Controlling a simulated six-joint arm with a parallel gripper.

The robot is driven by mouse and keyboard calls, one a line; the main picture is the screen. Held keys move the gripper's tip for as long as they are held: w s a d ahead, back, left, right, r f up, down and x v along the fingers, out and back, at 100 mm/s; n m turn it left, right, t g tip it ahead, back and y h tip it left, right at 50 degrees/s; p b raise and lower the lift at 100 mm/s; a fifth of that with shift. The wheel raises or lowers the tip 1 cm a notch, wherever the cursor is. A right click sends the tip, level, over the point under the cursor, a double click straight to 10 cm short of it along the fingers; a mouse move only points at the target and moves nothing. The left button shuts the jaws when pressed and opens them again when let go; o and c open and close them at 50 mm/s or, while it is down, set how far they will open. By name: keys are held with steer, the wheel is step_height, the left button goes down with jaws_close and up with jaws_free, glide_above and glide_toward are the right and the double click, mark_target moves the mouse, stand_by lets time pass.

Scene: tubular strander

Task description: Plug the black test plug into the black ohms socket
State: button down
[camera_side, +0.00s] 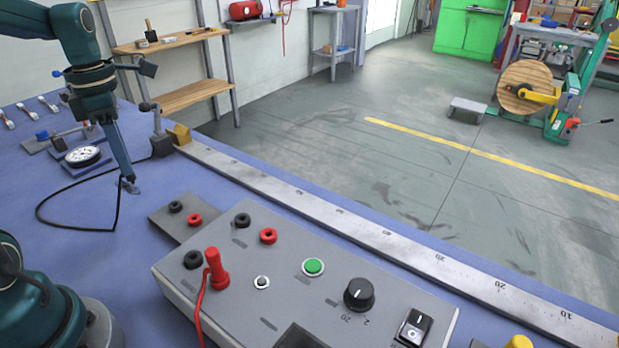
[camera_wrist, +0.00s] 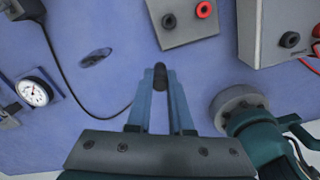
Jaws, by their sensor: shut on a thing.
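My gripper (camera_wrist: 160,82) is shut on the black test plug (camera_wrist: 160,76), a small dark piece between its fingertips. In the side view my gripper (camera_side: 127,180) points down over the blue bench, left of the tester and clear of every socket. A thin black cable (camera_side: 75,186) loops over the bench to it. The grey tester box (camera_side: 325,255) has a black socket (camera_side: 193,260) beside the upright red plug (camera_side: 215,266), and another black socket (camera_side: 242,219) beside a red one (camera_side: 268,236). I cannot read which is marked ohms. The near black socket shows in the wrist view (camera_wrist: 290,40).
A grey plate (camera_side: 160,220) with one black and one red socket lies left of the tester. A red cable (camera_side: 200,305) hangs off the red plug. A long steel rule (camera_side: 300,194) runs along the bench edge. A dial gauge (camera_side: 83,155) lies at left.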

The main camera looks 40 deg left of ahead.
steer(key=s+a+r, duration=0.3)
steer(key=s, duration=0.1)
steer(key=w+d+r+m, duration=0.1)
steer(key=d+m, duration=0.7)
steer(key=d, duration=1.6)
steer(key=shift+d+r+m, duration=0.15)
steer(key=shift+r+m, duration=0.25)
steer(key=shift+r, duration=0.45)
steer(key=shift+f, duration=3)
steer(key=shift+f, duration=1.05)
steer(key=c, duration=0.7)
jaws_free()
steer(key=shift+c, duration=0.2)
steer(key=shift+r, duration=0.1)
